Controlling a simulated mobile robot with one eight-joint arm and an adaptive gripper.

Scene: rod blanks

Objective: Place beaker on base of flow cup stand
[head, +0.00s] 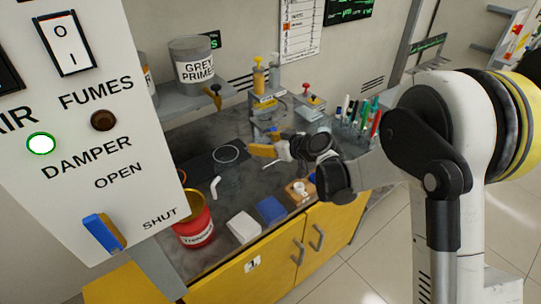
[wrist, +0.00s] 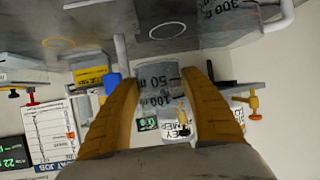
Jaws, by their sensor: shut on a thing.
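My gripper (head: 258,149) is above the worktop in the head view, its yellow fingers pointing left. In the wrist view my gripper (wrist: 160,82) is shut on a clear beaker (wrist: 157,76) with dark volume marks, one finger on each side. The beaker is hard to make out in the head view. The flow cup stand is not clear to identify. A thin upright post (wrist: 120,54) and a small blue part (wrist: 112,83) show just left of the held beaker in the wrist view, apart from it.
A dark mat with a white ring (head: 225,153) lies left of my gripper. A larger clear vessel marked 300 (wrist: 228,22) has a white handle. A red can (head: 198,232), a white block (head: 243,227) and a blue block (head: 270,209) line the front.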

